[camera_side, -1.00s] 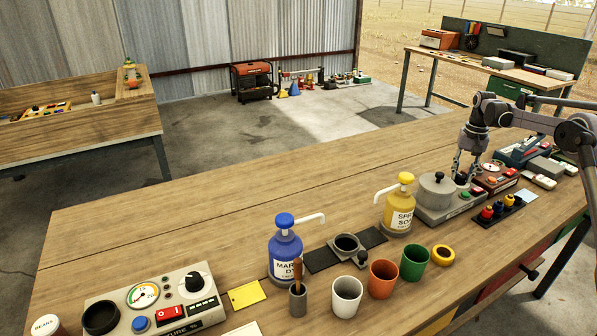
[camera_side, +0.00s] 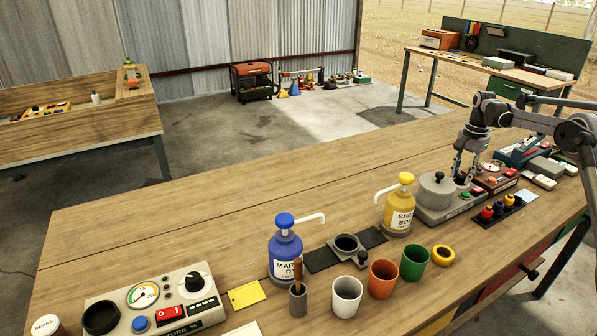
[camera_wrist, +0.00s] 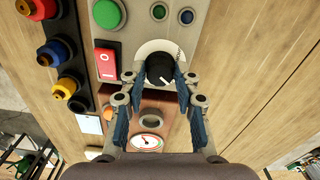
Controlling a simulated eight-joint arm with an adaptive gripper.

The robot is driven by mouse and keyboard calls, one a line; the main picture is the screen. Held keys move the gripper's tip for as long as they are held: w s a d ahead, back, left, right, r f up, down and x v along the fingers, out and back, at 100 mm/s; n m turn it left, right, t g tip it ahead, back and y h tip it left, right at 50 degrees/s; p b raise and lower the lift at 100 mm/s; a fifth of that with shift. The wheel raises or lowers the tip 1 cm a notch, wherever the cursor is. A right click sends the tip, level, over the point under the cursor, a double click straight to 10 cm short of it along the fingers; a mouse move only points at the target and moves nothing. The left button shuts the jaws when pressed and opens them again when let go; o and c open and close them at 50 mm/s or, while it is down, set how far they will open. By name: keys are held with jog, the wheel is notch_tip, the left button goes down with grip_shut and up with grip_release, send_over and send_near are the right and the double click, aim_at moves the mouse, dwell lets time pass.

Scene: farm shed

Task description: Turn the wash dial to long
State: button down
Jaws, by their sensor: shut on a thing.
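The wash dial, a black knob (camera_wrist: 160,69) on a round white plate, is between the fingertips of my gripper (camera_wrist: 159,78) in the wrist view. My gripper is shut on the knob from both sides. A pale pointer line on the knob points toward the lower right of that view. The plate's markings are too small to read. In the side view my gripper (camera_side: 461,174) reaches down to the right end of the grey machine (camera_side: 432,214), beside its lidded pot (camera_side: 436,189).
A green button (camera_wrist: 108,14) and a red switch (camera_wrist: 106,62) are close to the dial. A rack with red, yellow and blue knobs (camera_wrist: 58,54) lies left of them. A reddish box with a gauge (camera_wrist: 147,143) is under my fingers. The yellow pump bottle (camera_side: 400,218) stands left of the machine.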

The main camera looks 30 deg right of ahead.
aim_at(461, 175)
jog(key=shift+f, duration=0.1)
jog(key=c, duration=1)
grip_release()
jog(key=shift+o, duration=0.2)
notch_tip(461, 175, up, 12)
